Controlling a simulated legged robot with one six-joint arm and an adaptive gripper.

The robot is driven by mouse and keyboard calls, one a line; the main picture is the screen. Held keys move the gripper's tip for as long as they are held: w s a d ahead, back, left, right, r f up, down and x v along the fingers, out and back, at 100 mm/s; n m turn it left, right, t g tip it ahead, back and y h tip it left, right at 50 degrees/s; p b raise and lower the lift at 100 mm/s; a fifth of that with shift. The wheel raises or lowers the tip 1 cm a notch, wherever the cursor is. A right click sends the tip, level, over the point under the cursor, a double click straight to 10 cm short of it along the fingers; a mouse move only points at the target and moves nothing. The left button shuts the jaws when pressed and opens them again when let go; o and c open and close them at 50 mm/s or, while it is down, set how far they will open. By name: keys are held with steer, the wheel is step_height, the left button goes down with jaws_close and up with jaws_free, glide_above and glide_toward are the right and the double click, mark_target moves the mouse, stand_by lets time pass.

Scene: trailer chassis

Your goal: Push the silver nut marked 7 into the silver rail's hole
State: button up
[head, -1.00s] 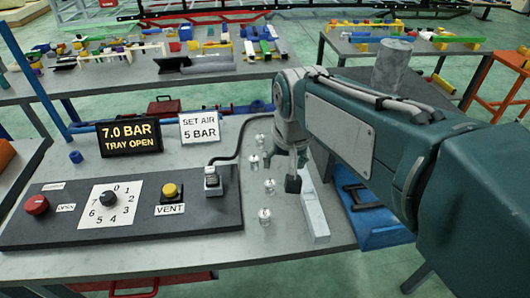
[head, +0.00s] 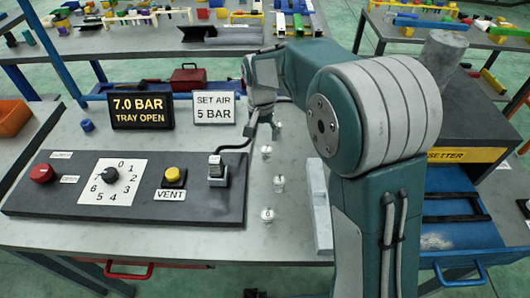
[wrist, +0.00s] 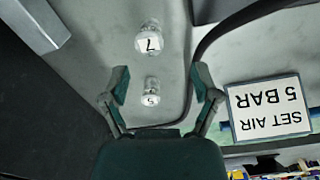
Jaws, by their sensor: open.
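The silver nut marked 7 (wrist: 149,40) stands on the grey bench top in the wrist view, beyond my fingertips. A nut marked 5 (wrist: 152,92) shows between the fingers in that picture; neither finger appears to touch it. My gripper (wrist: 160,84) is open and empty. In the head view my gripper (head: 268,122) is at the far end of the row of nuts, partly hidden by its own links. The silver rail (head: 318,205) lies right of the nuts, partly behind my arm. A silver bar end, likely the rail (wrist: 35,22), is at the wrist view's upper left. Its hole is not visible.
Other nuts (head: 267,215) stand in the row; their marks are too small to read there. A control panel (head: 130,212) with knob and buttons fills the bench's left. A black cable (head: 238,147) runs close to my gripper. Signs (head: 213,108) stand behind.

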mark_target(267, 149)
steer(key=shift+f, duration=0.6)
steer(key=f, duration=0.1)
steer(key=d+f, duration=0.1)
steer(key=f, duration=0.1)
steer(key=d+f, duration=0.1)
steer(key=shift+s+f, duration=0.2)
steer(key=shift+f, duration=0.2)
steer(key=shift+a+f, duration=0.2)
steer(key=shift+f, duration=0.1)
steer(key=shift+a+f, duration=0.1)
steer(key=shift+a, duration=0.35)
steer(key=shift+d, duration=0.25)
jaws_close()
steer(key=shift+d, duration=0.15)
